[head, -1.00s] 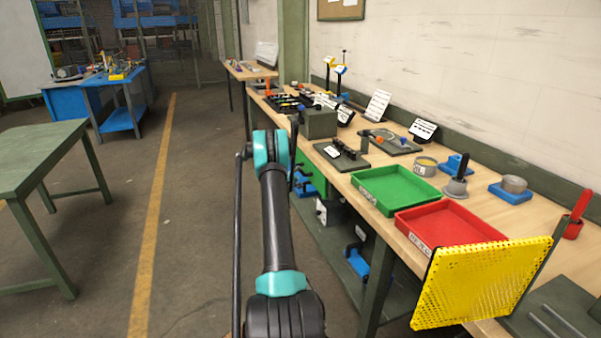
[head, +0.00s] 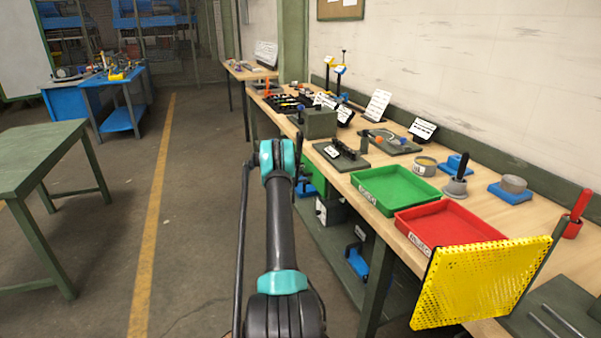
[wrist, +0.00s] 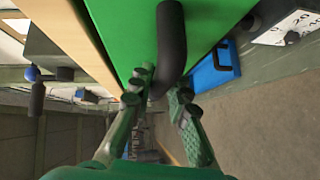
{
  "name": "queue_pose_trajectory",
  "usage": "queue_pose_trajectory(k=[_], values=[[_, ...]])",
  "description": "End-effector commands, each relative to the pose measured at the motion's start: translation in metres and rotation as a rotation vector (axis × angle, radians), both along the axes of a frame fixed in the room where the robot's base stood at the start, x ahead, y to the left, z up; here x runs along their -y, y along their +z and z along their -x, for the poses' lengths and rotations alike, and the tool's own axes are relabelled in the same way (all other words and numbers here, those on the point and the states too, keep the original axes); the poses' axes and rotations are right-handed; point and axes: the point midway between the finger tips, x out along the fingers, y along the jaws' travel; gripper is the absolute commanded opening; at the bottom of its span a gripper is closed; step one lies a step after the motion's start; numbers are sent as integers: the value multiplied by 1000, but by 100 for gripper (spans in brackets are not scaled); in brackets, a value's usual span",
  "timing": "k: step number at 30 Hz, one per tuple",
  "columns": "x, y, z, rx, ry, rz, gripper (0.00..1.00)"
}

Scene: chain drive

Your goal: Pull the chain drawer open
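The green drawer shows a smooth front (wrist: 115,25) at the top of the wrist view, with a thick black bar handle (wrist: 171,40) on it. My gripper (wrist: 161,87) has one finger on each side of the handle's lower bend, with the fingertips close in on it; it looks shut on the handle. In the head view only part of the green drawer (head: 315,177) shows, under the bench beyond my arm. I cannot read a chain label on the drawer.
The wooden bench top (wrist: 88,32) edge runs beside the drawer. A blue part (wrist: 213,65) lies to the drawer's right in the wrist view. Green (head: 390,187) and red (head: 450,225) trays and a yellow perforated panel (head: 480,283) stand nearer on the bench.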

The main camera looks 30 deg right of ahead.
Motion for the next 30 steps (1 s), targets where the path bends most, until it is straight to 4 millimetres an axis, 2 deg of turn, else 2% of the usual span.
queue_pose_trajectory(k=[2,17,23,30], values=[[0,0,0,0,0,0,0],[-6,0,-2,0,1,0,0],[-31,0,-8,1,3,-1,0],[-90,0,-23,1,6,-1,0]])
